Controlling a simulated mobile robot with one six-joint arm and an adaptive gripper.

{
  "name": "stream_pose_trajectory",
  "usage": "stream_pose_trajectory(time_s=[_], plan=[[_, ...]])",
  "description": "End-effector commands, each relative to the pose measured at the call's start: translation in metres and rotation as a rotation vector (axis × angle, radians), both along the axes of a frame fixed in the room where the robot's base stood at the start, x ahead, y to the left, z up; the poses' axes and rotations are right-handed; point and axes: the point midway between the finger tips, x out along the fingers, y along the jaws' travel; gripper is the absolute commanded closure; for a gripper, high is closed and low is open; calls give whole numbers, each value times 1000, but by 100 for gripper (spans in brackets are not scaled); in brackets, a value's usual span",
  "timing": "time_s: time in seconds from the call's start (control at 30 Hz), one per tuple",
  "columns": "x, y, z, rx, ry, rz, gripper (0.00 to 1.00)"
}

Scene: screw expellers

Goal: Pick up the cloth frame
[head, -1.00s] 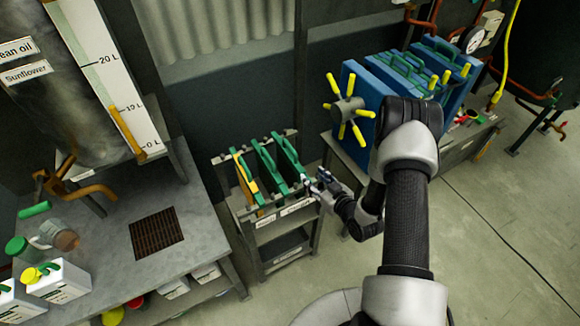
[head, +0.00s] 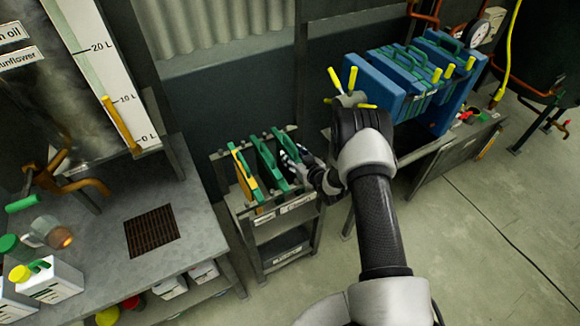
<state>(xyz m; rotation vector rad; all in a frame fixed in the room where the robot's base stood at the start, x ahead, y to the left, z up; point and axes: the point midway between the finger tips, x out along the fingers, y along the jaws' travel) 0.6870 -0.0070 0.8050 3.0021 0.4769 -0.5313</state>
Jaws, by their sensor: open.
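Several upright frames with green handles stand side by side in a small grey rack (head: 240,207). The left one has a yellow-orange face (head: 245,178). A middle green frame (head: 264,158) and a right green frame (head: 285,150) stand beside it. Which one is the cloth frame I cannot tell; the rack's labels are too small to read. My gripper (head: 291,155) is open at the right green frame, close to its handle, and hides part of it. Whether it touches the handle I cannot tell.
A blue filter press (head: 450,105) with yellow-handled knob stands behind my arm on the right. A grey bench (head: 95,250) with a drain grate (head: 152,232), white jugs (head: 52,283) and a tank (head: 50,100) is on the left.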

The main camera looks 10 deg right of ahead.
Motion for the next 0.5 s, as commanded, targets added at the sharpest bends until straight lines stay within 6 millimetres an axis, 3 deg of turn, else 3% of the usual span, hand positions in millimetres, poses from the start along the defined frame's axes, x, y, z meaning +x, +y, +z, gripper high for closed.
stream_pose_trajectory(time_s=[0.1,0.37,0.5], plan=[[11,4,-6,1,0,0,55],[13,4,-5,1,0,-2,55],[13,4,-5,1,0,-2,64]])
